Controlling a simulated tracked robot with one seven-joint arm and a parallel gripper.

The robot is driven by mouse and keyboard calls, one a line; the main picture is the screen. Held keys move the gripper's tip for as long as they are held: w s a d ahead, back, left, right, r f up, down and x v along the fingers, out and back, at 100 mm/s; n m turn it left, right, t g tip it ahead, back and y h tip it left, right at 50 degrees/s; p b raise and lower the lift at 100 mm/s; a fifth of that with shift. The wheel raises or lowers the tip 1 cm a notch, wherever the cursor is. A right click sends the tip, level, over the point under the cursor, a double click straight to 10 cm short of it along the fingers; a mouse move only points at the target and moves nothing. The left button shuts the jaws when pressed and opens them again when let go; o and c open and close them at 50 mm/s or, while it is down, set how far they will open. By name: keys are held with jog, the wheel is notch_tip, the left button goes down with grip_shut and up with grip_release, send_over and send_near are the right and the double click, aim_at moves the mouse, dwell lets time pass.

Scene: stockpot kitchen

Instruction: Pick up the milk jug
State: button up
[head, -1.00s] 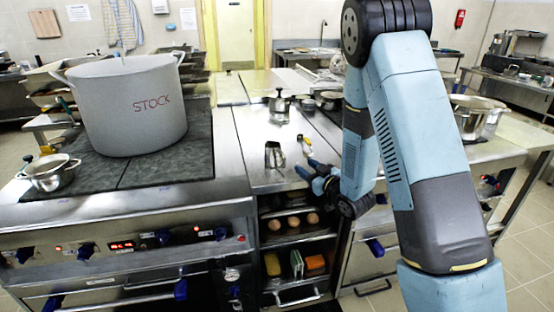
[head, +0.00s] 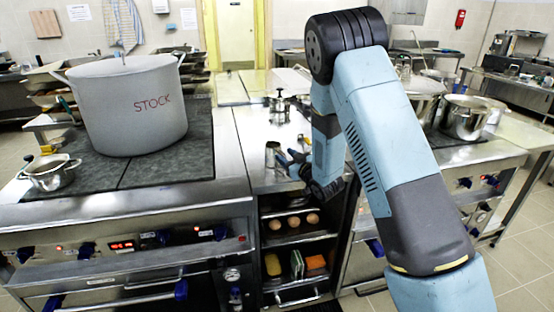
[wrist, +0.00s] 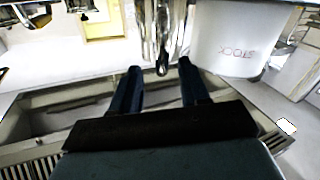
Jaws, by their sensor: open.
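The milk jug (head: 271,155) is a small shiny steel jug standing on the steel counter between the hob and the right-hand worktop. My gripper (head: 285,160) is open, just right of the jug in the head view, and partly covers it. In the wrist view the jug (wrist: 172,28) is a tall metal shape beyond the open fingertips of my gripper (wrist: 159,67), roughly in line with the gap. A narrow dark part of it reaches close to the fingertips. I cannot tell whether anything touches.
A large stockpot (head: 125,115) stands on the dark hob to the left; it also shows in the wrist view (wrist: 232,35). A small pot (head: 50,173) sits at the hob's front left. A lidded pot (head: 279,108) stands behind the jug. Shelves below hold eggs (head: 293,221).

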jog(key=shift+x, duration=1.4)
grip_shut()
